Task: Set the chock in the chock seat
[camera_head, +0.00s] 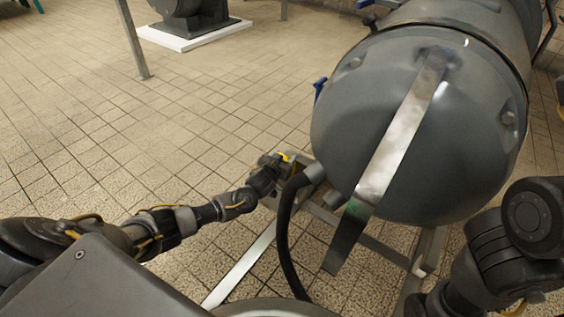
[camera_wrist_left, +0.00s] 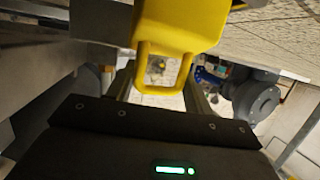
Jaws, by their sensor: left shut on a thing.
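The yellow chock (camera_wrist_left: 180,25) fills the top middle of the left wrist view, with its loop handle towards my gripper. My left gripper (camera_wrist_left: 163,76) is shut on the chock's handle. In the head view my left gripper (camera_head: 276,163) is at the metal frame beside the grey tank, and only a small yellow bit of the chock (camera_head: 287,157) shows. I cannot make out the chock seat, or whether the chock touches the frame. My right arm shows at the lower right of the head view, but its gripper does not.
The big grey tank (camera_head: 415,125) with a pale strap (camera_head: 405,125) stands on a metal frame (camera_head: 385,250). A black hose (camera_head: 284,235) hangs close right of my left gripper. The tiled floor (camera_head: 190,110) to the left is open, with a post (camera_head: 132,40) farther back.

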